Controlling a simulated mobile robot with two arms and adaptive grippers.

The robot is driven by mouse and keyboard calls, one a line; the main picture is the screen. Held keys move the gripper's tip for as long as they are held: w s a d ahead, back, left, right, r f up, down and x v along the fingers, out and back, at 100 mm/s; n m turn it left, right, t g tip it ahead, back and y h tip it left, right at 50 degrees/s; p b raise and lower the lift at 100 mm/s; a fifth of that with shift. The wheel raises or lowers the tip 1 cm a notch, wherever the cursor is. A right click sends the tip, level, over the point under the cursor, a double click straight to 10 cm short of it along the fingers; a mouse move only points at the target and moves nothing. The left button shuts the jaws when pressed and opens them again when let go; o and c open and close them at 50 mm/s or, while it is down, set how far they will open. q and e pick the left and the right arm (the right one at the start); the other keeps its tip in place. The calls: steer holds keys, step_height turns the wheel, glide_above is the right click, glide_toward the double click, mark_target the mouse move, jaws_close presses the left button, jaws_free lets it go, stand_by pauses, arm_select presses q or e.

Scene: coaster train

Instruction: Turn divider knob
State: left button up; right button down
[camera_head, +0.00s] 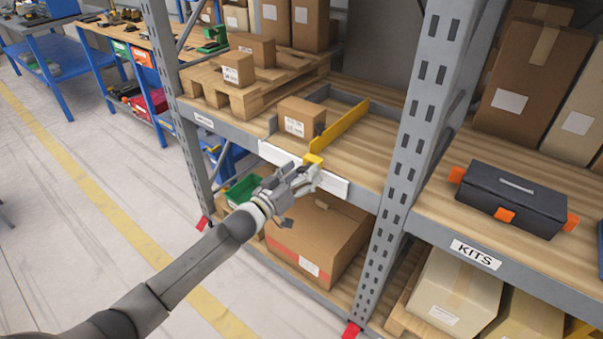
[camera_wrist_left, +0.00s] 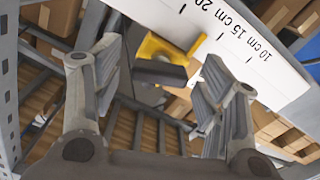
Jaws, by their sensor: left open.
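The yellow divider (camera_head: 341,126) stands on the middle shelf and runs back from its front edge. Its yellow knob mount (camera_head: 313,158) sits at the white ruler strip (camera_head: 280,156). In the left wrist view, the yellow mount (camera_wrist_left: 166,46) carries a dark knob bar (camera_wrist_left: 158,72), with the ruler strip (camera_wrist_left: 240,45) beside it. My left gripper (camera_head: 304,177) is just in front of the knob. In the wrist view its open fingers (camera_wrist_left: 158,80) lie on either side of the dark bar, with gaps visible. My right gripper is out of view.
A small carton (camera_head: 301,118) stands left of the divider. A grey upright post (camera_head: 422,120) rises to the right. A large carton (camera_head: 315,235) and a green bin (camera_head: 243,190) sit below. A dark case (camera_head: 510,197) lies on the right shelf.

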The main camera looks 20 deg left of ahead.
arm_select(q)
steer(key=c, duration=1)
steer(key=shift+m, duration=0.3)
steer(key=shift+m+p, duration=0.3)
steer(key=shift+m, duration=0.7)
steer(key=m, duration=1.1)
steer(key=shift+m, duration=0.4)
steer(key=m, duration=0.6)
steer(key=shift+b, duration=0.3)
steer(key=shift+m, duration=0.4)
